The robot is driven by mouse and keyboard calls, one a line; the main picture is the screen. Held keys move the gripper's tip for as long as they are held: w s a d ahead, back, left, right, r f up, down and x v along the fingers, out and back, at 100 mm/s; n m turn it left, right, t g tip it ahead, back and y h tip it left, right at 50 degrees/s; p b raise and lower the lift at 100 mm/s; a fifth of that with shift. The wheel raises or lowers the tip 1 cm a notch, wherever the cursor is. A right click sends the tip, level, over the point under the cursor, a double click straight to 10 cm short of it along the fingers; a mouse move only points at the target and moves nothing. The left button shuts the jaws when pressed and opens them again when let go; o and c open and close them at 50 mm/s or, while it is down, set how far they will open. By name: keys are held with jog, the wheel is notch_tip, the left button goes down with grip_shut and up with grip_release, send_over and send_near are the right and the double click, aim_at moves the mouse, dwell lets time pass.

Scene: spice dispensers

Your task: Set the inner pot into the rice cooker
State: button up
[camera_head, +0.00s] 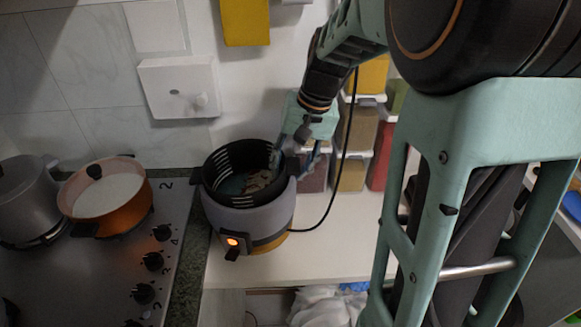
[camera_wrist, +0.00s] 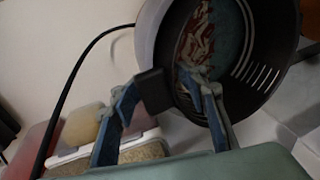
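The rice cooker (camera_head: 262,222) stands on the white counter, a round grey body with a lit orange light on its front. The black slotted inner pot (camera_head: 228,160) is at its top, with patterned reddish and teal contents inside. I cannot tell whether it is fully seated. My gripper (camera_head: 293,160) is at the pot's right rim. In the wrist view, my gripper (camera_wrist: 160,90) has its fingers spread, one outside the pot (camera_wrist: 260,85) and one inside its wall. A black handle block (camera_wrist: 153,90) lies between them, close to the outer finger. A firm grip does not show.
A stove (camera_head: 95,265) at the left holds an orange pot (camera_head: 112,205) and a grey pot (camera_head: 28,200). Stacked spice containers (camera_head: 355,150) stand behind and right of the cooker. A black cable (camera_head: 345,165) runs nearby. The counter (camera_head: 335,250) at front right is clear.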

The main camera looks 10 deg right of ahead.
jog(key=o, duration=0.3)
jog(key=shift+d, duration=0.1)
jog(key=shift+s+f, duration=0.1)
jog(key=shift+f, duration=0.05)
jog(key=v, duration=1.2)
